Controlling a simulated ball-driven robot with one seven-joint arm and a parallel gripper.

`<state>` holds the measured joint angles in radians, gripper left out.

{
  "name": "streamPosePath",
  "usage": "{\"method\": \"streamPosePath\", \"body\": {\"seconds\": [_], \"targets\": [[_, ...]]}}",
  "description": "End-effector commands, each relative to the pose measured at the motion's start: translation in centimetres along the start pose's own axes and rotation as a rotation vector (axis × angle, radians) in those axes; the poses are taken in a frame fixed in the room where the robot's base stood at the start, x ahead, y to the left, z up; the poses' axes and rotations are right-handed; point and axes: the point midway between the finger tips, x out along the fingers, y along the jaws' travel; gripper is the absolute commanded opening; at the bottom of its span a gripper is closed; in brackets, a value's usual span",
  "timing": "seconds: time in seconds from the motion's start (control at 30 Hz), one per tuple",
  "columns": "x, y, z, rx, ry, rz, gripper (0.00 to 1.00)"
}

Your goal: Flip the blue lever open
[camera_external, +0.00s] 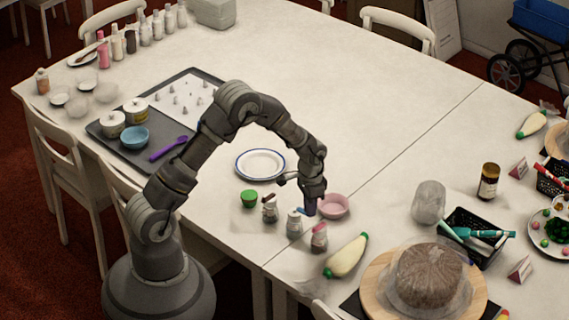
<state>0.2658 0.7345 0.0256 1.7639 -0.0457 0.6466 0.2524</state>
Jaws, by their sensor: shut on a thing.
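A small pale bottle (294,226) stands upright near the front edge of the table, with a blue lever (301,210) at its top. My gripper (310,210) points down at the top of this bottle, on its right side. It is shut on the blue lever. The fingers are small and dark here, and the exact contact is hard to see. The lever's angle is too small to tell.
Similar bottles with reddish tops stand close on the left (269,210) and right (319,238). A pink bowl (334,206) is just right of my gripper. A green cup (249,198), white plate (261,164) and piping bag (346,256) are nearby. The table's back middle is clear.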

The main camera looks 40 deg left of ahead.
Motion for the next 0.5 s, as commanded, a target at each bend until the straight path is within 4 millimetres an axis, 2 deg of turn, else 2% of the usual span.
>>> {"method": "streamPosePath", "body": {"seconds": [0.13, 0.37, 0.4, 0.5], "targets": [[-0.12, -0.18, -0.34, -0.091, 0.000, 0.000, 0.00], [0.02, -0.18, -0.36, -0.092, 0.001, 0.000, 0.00], [0.02, -0.18, -0.36, -0.092, 0.001, 0.000, 0.17], [0.01, -0.18, -0.36, -0.091, 0.001, 0.000, 0.37]]}}
